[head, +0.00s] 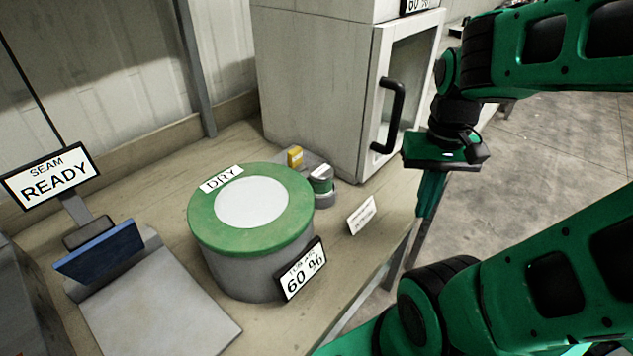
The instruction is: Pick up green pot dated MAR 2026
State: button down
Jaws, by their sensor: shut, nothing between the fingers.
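A small pot with a green band and pale top (321,181) stands on the bench behind the large drum, near the cabinet. Its date is too small to read, so I cannot tell whether it is the MAR 2026 pot. My gripper (428,208) points down beyond the right edge of the bench, to the right of the cabinet door. Its fingers are together with nothing between them, well apart from the pot.
A large grey drum with a green rim (205,225), signed DRY and 60 %, stands left of the pot. A yellow item (295,156) is behind. A white card (361,214) stands near the bench edge. The cabinet (310,90) rises behind. A blue-flapped device (100,252) is left.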

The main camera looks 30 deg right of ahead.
aim_at(320, 175)
jog(key=z, duration=0.1)
jog(key=k, duration=1.4)
jog(key=z, duration=0.85)
jog(key=i, duration=0.95)
